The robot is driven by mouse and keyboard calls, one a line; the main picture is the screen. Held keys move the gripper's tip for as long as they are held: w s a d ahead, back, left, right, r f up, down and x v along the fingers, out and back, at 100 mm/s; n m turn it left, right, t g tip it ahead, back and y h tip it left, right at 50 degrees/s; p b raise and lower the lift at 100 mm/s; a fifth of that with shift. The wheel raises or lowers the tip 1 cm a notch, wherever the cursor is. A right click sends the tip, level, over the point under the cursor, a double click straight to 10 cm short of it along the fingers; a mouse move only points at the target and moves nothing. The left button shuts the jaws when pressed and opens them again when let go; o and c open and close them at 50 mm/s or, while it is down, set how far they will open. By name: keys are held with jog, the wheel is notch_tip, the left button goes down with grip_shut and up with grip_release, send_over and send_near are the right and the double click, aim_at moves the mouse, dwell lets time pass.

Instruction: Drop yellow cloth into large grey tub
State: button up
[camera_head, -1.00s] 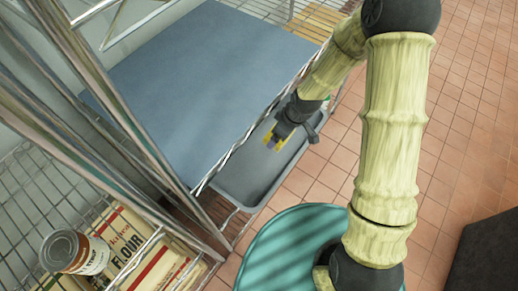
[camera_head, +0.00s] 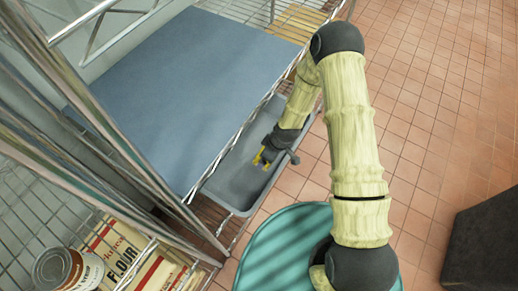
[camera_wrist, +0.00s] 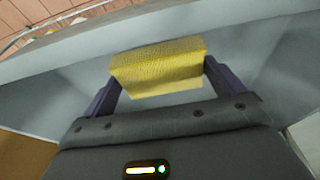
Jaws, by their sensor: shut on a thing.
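The yellow cloth (camera_wrist: 158,68) is a folded, textured block held between the two purple fingers of my gripper (camera_wrist: 160,80) in the wrist view. The large grey tub (camera_head: 233,199) is a long open tray on the lower level of the wire rack. My gripper points down over the tub's opening. In the wrist view the tub's grey walls (camera_wrist: 55,62) surround the cloth. I cannot tell whether the cloth touches the tub's floor.
A blue-grey board (camera_head: 185,90) lies on the rack above and left of the tub, with a metal rail along its edge. Chrome posts (camera_head: 110,150), a flour bag (camera_head: 118,262) and a tin can (camera_head: 62,270) are at left. Tiled floor (camera_head: 440,100) is open at right.

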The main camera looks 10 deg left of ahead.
jog(key=shift+a, duration=0.1)
jog(key=a, duration=0.1)
jog(key=w+a+p, duration=0.1)
jog(key=a, duration=0.1)
jog(key=shift+w+a+f, duration=0.25)
jog(key=shift+f, duration=0.1)
jog(key=shift+w+f, duration=0.1)
jog(key=shift+f, duration=0.15)
jog(key=shift+f, duration=0.3)
jog(key=shift+f+b, duration=0.3)
jog(key=shift+b, duration=0.05)
